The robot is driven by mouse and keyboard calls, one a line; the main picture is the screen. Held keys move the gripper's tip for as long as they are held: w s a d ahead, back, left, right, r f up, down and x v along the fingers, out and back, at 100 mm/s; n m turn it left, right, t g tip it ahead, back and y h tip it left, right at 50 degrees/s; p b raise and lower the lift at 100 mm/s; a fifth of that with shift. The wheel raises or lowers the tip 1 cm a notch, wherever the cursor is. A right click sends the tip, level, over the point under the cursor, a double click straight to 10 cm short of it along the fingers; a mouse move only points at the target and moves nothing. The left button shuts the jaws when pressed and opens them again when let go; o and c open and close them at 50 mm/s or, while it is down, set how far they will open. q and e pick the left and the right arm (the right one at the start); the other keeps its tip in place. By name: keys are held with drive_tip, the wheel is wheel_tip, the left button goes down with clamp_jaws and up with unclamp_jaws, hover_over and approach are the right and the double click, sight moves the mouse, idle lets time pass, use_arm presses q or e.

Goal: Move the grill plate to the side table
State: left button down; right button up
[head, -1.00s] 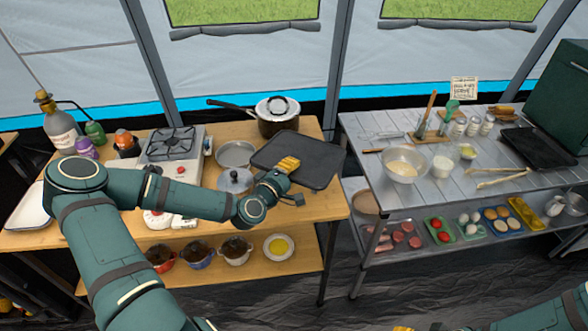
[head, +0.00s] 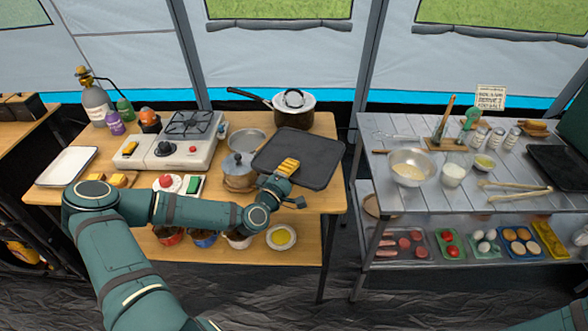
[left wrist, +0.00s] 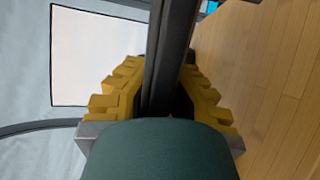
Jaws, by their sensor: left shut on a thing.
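The grill plate (head: 310,157) is a flat dark rectangular plate at the right end of the wooden table (head: 310,195). My left gripper (head: 288,167) is at the plate's front-left edge with its yellow fingers shut on it. In the left wrist view the dark plate edge (left wrist: 172,50) runs between the yellow fingers (left wrist: 168,105). I cannot tell how far the plate is above the wood. A grey slatted table (head: 385,135) stands to the right across a narrow gap; another table (head: 25,135) is at the far left. My right gripper is not in view.
A lidded pot (head: 293,108) stands just behind the plate. A frying pan (head: 247,140) and small lidded pot (head: 238,172) are close on its left, with a stove (head: 190,135) beyond. The grey table carries a bowl (head: 410,167), tongs (head: 515,188) and a dark tray (head: 560,165).

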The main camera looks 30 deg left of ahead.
use_arm(q)
drive_tip(key=shift+s+f, duration=0.1)
drive_tip(key=shift+f, duration=0.05)
drive_tip(key=shift+f+b, duration=2.7)
drive_tip(key=shift+f, duration=0.6)
drive_tip(key=shift+f, duration=0.5)
